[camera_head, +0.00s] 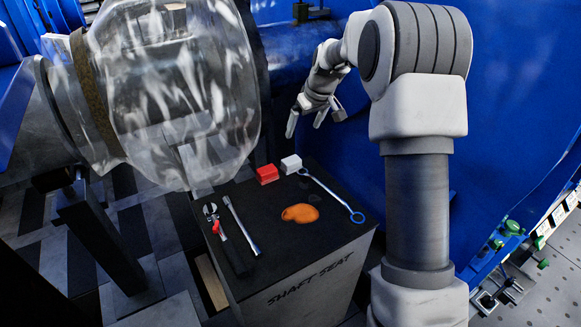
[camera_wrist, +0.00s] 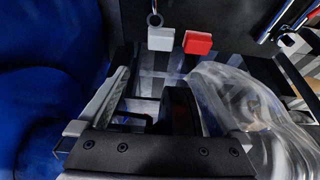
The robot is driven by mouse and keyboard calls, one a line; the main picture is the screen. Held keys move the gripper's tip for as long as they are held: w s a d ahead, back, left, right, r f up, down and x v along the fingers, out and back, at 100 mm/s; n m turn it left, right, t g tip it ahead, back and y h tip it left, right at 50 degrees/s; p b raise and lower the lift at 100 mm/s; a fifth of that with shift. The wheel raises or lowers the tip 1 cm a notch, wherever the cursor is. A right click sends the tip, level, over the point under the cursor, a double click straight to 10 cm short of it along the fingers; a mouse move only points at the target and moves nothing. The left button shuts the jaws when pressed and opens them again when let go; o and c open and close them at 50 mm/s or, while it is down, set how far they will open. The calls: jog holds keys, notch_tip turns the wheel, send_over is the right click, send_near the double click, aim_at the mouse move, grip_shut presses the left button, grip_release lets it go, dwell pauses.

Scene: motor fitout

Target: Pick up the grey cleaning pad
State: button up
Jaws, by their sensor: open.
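A small light grey block (camera_head: 291,164), which looks like the grey cleaning pad, lies at the back edge of a dark-topped stand (camera_head: 270,240). It also shows in the wrist view (camera_wrist: 161,39), near the top. A red block (camera_head: 267,174) of similar size lies just left of it in the head view, and on its right in the wrist view (camera_wrist: 198,42). My gripper (camera_head: 314,118) is open and empty. It hangs above and behind the stand, apart from the grey block.
An orange cloth (camera_head: 300,213), a blue-ended spanner (camera_head: 337,198), a metal bar (camera_head: 243,224) and a red-and-black wrench (camera_head: 225,238) lie on the stand. A large transparent cover (camera_head: 180,90) rises at left. Blue machine walls (camera_head: 520,100) stand behind and right.

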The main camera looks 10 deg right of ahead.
jog(key=b, duration=0.3)
send_near(291, 159)
jog(key=x, duration=0.5)
jog(key=shift+w+d, duration=0.1)
jog(key=x, duration=0.1)
jog(key=b+x, duration=0.1)
jog(key=x, duration=0.2)
jog(key=shift+s+f+b, duration=0.2)
jog(key=shift+f+b, duration=0.1)
jog(key=shift+f, duration=0.15)
jog(key=shift+w+f, duration=0.2)
jog(key=shift+f, duration=0.1)
jog(key=c, duration=1.2)
jog(key=shift+r, duration=0.15)
